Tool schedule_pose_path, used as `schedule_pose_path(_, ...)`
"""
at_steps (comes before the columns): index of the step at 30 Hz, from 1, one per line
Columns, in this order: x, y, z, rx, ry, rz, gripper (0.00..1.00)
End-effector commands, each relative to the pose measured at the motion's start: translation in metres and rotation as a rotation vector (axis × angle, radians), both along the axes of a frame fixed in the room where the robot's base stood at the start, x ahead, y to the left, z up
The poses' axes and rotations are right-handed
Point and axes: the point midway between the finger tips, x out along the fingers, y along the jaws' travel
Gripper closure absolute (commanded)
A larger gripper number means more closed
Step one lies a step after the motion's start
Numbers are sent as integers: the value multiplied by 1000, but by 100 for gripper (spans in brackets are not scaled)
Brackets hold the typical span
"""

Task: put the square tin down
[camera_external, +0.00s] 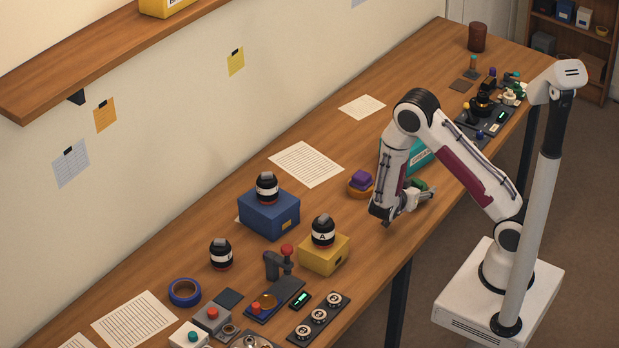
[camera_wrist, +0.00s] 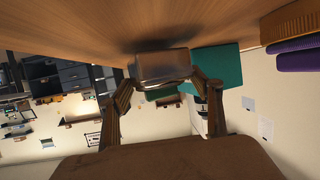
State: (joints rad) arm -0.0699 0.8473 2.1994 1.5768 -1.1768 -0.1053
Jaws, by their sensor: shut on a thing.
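The square tin (camera_wrist: 163,66) is between my fingertips in the wrist view, its shiny brownish metal face showing. A dark green patch shows just below it there; I cannot tell whether it belongs to the tin. My gripper (camera_external: 421,196) is low at the front edge of the long wooden table, and it also shows in the wrist view (camera_wrist: 164,81), shut on the tin. In the external view a dark green piece (camera_external: 419,184) shows at the fingers. A dark shadow lies close to the tin; I cannot tell whether it touches the wood.
A teal box (camera_external: 422,156) stands behind my gripper and also shows beside the tin in the wrist view (camera_wrist: 218,78). The table's front edge (camera_external: 402,252) is close.

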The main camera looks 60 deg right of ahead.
Motion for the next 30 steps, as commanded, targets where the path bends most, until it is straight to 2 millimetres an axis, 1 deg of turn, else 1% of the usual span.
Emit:
schedule_pose_path(4, 0, 0, -7, 0, 0, 0, 60)
schedule_pose_path(18, 0, 0, -11, 0, 0, 0, 60)
schedule_pose_path(19, 0, 0, -11, 0, 0, 0, 33)
schedule_pose_path(21, 0, 0, -11, 0, 0, 0, 19)
schedule_pose_path(30, 0, 0, -10, 0, 0, 0, 19)
